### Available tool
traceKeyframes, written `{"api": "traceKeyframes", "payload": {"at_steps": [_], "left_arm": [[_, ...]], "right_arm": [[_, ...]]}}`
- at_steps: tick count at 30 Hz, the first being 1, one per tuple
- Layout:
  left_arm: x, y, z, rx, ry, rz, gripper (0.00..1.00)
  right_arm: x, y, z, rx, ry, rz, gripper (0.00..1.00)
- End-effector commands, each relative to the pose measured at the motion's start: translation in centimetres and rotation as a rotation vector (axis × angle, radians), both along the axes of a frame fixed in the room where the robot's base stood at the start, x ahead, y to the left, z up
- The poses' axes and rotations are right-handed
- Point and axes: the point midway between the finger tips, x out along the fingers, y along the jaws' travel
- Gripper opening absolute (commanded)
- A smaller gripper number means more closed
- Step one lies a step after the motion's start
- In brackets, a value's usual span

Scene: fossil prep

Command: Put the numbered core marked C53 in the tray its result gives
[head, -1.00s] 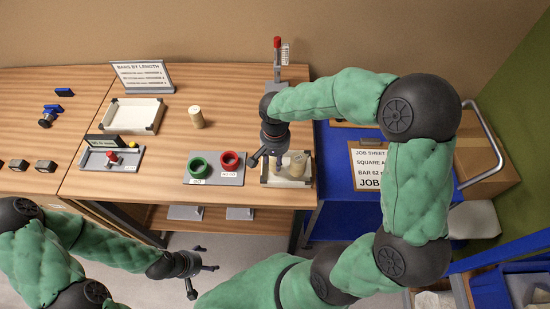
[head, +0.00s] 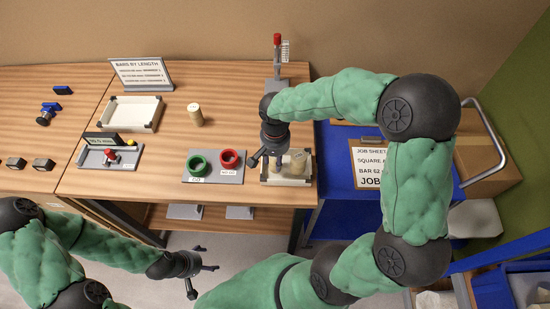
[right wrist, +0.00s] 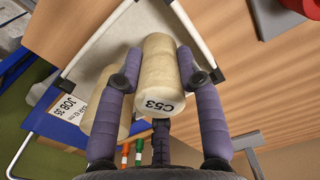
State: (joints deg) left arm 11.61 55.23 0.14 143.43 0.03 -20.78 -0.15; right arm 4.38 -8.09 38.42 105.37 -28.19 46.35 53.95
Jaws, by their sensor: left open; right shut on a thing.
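My right gripper (head: 268,158) is over the white tray (head: 307,181) at the right end of the table. In the right wrist view its fingers (right wrist: 160,88) are shut around a pale core marked C53 (right wrist: 157,70). A second pale core (right wrist: 106,108) is close beside it, its marking not visible. Both appear within the tray's outline; I cannot tell whether C53 touches the tray floor. In the head view my gripper hides much of C53. My left gripper (head: 198,272) is open and empty, low in front of the table.
An empty white tray (head: 133,101) and a pale core (head: 195,114) are farther left. A plate (head: 213,179) carries green (head: 196,165) and red (head: 229,159) rings labelled GO and NO GO. A red-knobbed gauge (head: 110,158) stands left. A job sheet (head: 367,165) lies right.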

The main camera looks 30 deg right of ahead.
Motion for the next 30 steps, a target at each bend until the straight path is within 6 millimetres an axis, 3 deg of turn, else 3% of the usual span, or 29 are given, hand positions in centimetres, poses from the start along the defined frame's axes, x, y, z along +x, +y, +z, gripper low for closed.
{"api": "traceKeyframes", "payload": {"at_steps": [5, 6, 8, 20, 30], "left_arm": [[0.0, 0.0, 0.1, 0.0, 0.0, 0.0, 0.75], [0.0, 0.0, 0.1, 0.0, 0.0, 0.0, 0.75], [0.0, 0.0, 0.1, 0.0, 0.0, 0.0, 0.75], [0.0, 0.0, 0.4, 0.0, 0.0, 0.0, 0.75], [0.0, 0.0, 3.4, 0.0, 0.0, 0.0, 0.75]], "right_arm": [[0.0, 0.0, 0.0, -0.001, -0.001, 0.0, 0.0], [0.0, 0.0, 0.0, -0.001, -0.001, 0.0, 0.48], [0.0, 0.0, 0.0, -0.001, -0.001, 0.0, 0.65], [0.0, 0.0, 0.4, 0.0, 0.0, 0.0, 0.65], [0.0, 0.0, 4.5, 0.0, 0.0, 0.001, 0.65]]}}
